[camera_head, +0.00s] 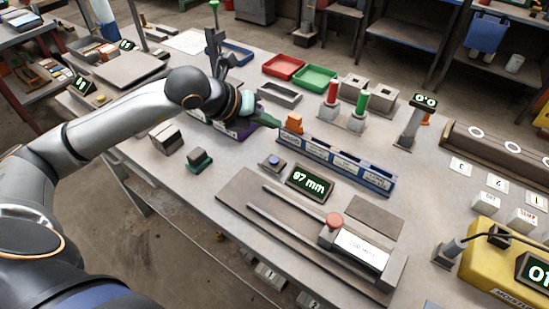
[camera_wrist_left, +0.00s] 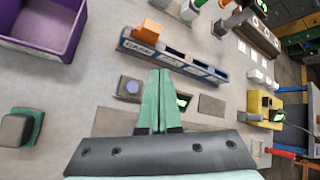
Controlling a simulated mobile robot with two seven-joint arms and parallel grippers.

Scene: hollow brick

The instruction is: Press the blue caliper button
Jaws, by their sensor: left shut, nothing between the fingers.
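The blue caliper button (camera_head: 273,161) sits on a small grey base on the table, just left of a green-lit mm display (camera_head: 309,182). In the left wrist view the blue button (camera_wrist_left: 132,87) shows just left of my shut fingers. My left gripper (camera_head: 274,122) has green fingers closed together and empty, pointing right above the table beyond the button in the head view. The same fingertips (camera_wrist_left: 160,72) show in the wrist view, apart from the button as far as I can tell. The caliper (camera_head: 330,235) with rails and a red knob lies in front. My right gripper is not in view.
A blue labelled bin row (camera_head: 335,168) with an orange block (camera_head: 294,123) stands behind the button. A purple bin (camera_wrist_left: 45,25) is beside my left gripper. A dark green-and-grey block (camera_head: 200,160) lies left of the button. Bare table separates them.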

